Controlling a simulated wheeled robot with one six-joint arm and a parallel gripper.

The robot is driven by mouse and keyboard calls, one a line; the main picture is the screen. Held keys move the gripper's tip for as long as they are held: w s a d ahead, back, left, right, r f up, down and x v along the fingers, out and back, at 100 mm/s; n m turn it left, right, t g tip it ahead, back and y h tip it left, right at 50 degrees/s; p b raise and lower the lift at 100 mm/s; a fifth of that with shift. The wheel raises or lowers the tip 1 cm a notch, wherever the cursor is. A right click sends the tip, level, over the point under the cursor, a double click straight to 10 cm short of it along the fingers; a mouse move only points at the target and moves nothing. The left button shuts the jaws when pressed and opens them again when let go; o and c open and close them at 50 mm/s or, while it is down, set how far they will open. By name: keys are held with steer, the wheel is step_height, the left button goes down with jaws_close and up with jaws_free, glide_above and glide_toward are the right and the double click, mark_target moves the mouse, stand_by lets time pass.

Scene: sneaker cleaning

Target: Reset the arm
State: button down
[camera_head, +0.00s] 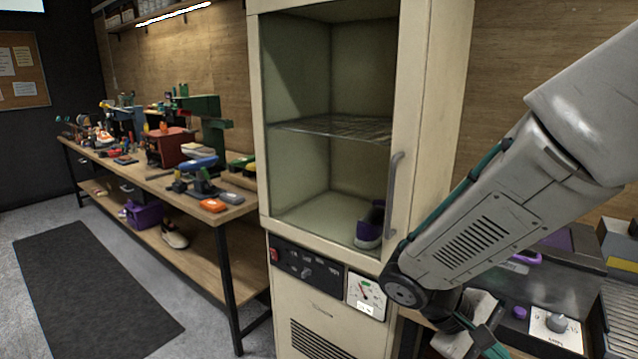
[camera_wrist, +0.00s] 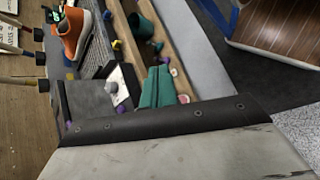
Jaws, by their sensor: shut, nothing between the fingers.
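My arm reaches in from the right in the head view and bends downward in front of the cabinet's right side. My gripper (camera_head: 488,343) is low at the bottom edge there, partly cut off. In the wrist view its teal fingers (camera_wrist: 157,88) are together with nothing between them. A purple and white sneaker (camera_head: 369,228) stands on the floor of the cream cabinet (camera_head: 435,120), behind the glass door; the arm is apart from it. The cabinet's wire shelf (camera_head: 335,127) is empty.
A workbench (camera_head: 240,208) with tools stands at the left, a beige shoe (camera_head: 174,235) on its lower shelf. A machine with a dial (camera_head: 556,323) sits below my arm. The wrist view shows an orange sneaker (camera_wrist: 76,34) and a green cup (camera_wrist: 141,25).

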steer(key=s+a+r+m+t+y, duration=0.2)
steer(key=s+r+m+t+y, duration=0.2)
steer(key=s+r+y, duration=0.5)
steer(key=shift+s+r+m+t, duration=0.45)
steer(key=shift+s+r, duration=0.25)
steer(key=shift+r, duration=0.65)
